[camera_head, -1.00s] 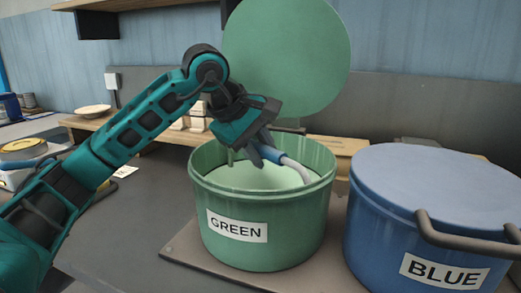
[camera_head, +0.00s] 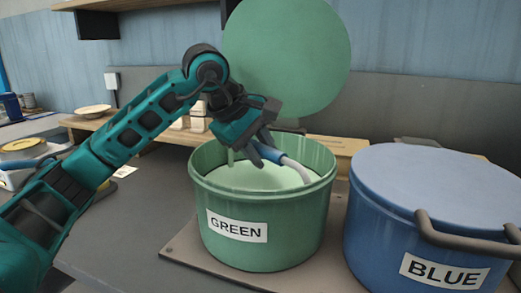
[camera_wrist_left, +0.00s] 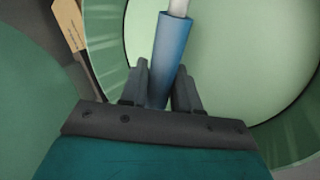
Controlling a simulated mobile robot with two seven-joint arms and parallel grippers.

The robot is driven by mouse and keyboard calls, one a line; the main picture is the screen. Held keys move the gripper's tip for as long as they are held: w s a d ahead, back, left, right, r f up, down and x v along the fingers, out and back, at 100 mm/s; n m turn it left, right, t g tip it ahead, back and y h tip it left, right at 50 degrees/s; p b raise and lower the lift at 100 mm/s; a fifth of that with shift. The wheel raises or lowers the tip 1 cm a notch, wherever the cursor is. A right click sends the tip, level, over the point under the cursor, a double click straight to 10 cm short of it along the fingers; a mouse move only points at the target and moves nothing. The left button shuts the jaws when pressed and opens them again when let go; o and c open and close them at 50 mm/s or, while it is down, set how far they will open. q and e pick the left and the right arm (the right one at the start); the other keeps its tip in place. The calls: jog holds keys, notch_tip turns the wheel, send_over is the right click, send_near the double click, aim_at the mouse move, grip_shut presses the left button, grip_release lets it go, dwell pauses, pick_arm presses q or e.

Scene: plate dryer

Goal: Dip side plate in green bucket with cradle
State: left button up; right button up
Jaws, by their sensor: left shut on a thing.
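The green bucket (camera_head: 262,240), labelled GREEN, stands open in the middle of the head view, with pale green liquid (camera_head: 258,177) inside. My left gripper (camera_head: 266,152) is over the bucket's opening. It is shut on the blue handle of the cradle (camera_head: 292,167), whose grey rod curves down into the bucket. In the left wrist view the handle (camera_wrist_left: 170,62) sits between the two fingers (camera_wrist_left: 160,88). The cradle's lower end is hidden in the bucket. I cannot make out the side plate in the bucket. My right gripper is not in view.
The round green lid (camera_head: 287,55) stands raised behind the bucket. A blue bucket (camera_head: 415,225), labelled BLUE, stands close on the right with its lid on. A pale plate (camera_head: 93,111) lies on the wooden shelf at the back left. The dark counter left of the bucket is mostly clear.

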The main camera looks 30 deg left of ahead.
pick_arm(q)
jog(key=shift+r, duration=0.15)
